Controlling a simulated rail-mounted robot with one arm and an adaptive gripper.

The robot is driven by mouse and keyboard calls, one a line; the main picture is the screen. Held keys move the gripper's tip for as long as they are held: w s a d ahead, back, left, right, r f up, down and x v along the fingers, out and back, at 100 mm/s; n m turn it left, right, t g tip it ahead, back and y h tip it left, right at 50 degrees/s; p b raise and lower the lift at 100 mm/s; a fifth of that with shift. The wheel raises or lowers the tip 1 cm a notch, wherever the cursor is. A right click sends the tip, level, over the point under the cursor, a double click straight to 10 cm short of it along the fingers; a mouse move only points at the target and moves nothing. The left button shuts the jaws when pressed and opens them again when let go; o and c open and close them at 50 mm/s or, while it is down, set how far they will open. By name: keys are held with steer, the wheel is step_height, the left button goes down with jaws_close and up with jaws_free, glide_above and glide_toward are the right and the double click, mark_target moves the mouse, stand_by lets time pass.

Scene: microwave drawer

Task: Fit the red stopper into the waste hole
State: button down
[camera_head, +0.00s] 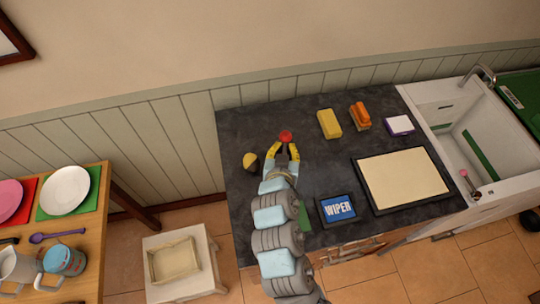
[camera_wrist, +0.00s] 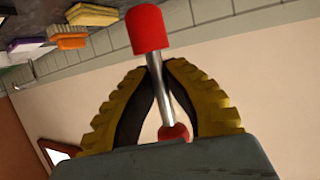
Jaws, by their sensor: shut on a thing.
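The red stopper (camera_head: 285,136) is held in my gripper (camera_head: 282,150) above the dark counter. In the wrist view the stopper has a thick red end (camera_wrist: 148,29), a thin metal stem and a smaller red knob (camera_wrist: 174,132) nearer the palm. My gripper (camera_wrist: 160,62) is shut on the stem between its two yellow ribbed fingers. The white sink (camera_head: 452,108) is at the far right, well away from my gripper. A small dark round spot (camera_head: 477,195) shows near the sink's front end; I cannot tell whether it is the waste hole.
On the counter are a yellow-and-black item (camera_head: 250,161), a yellow block (camera_head: 329,123), an orange-topped block (camera_head: 360,116), a purple-and-white item (camera_head: 399,125), a framed pale board (camera_head: 404,179) and a blue WIPER box (camera_head: 338,208). A faucet (camera_head: 484,74) rises behind the sink.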

steer(key=w+a+f, duration=0.1)
steer(key=f, duration=0.1)
steer(key=w+a+f, duration=0.1)
steer(key=w+f, duration=0.1)
steer(key=w+a+f, duration=0.2)
steer(key=shift+w+f+b, duration=0.1)
steer(key=shift+f+b, duration=0.2)
steer(key=shift+f, duration=1.45)
steer(key=shift+f, duration=0.15)
steer(key=c, duration=1.5)
jaws_free()
steer(key=shift+c, duration=0.2)
steer(key=o, duration=0.3)
